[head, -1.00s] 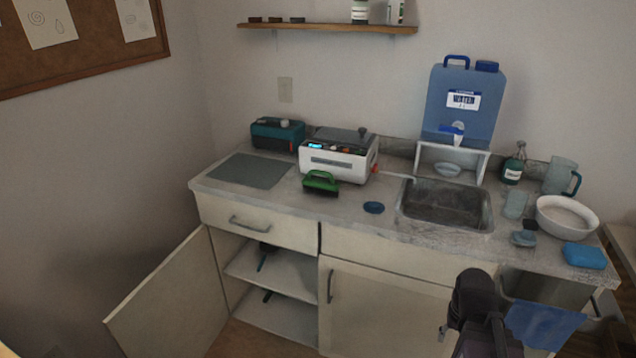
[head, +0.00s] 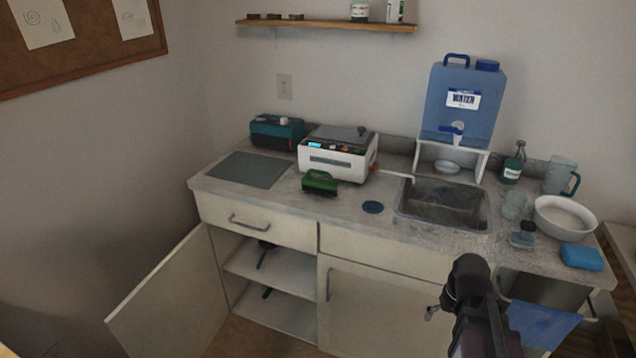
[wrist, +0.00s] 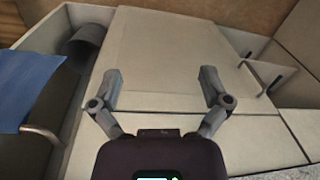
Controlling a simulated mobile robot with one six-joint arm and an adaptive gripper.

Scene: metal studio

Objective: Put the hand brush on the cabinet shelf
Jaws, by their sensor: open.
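The green hand brush (head: 320,183), with a looped handle on top and a dark underside, lies on the counter in front of the white machine. The cabinet (head: 258,233) has its left door open, and its shelf (head: 275,271) shows inside with a dark slim item on it. My gripper (wrist: 160,80) is open and empty in the wrist view, fingers spread in front of the closed cabinet fronts. In the head view my arm is at the lower right, well away from the brush. The brush is not in the wrist view.
The open door (head: 170,293) juts out at the left. A blue cloth (wrist: 30,90) hangs beside the cabinet.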

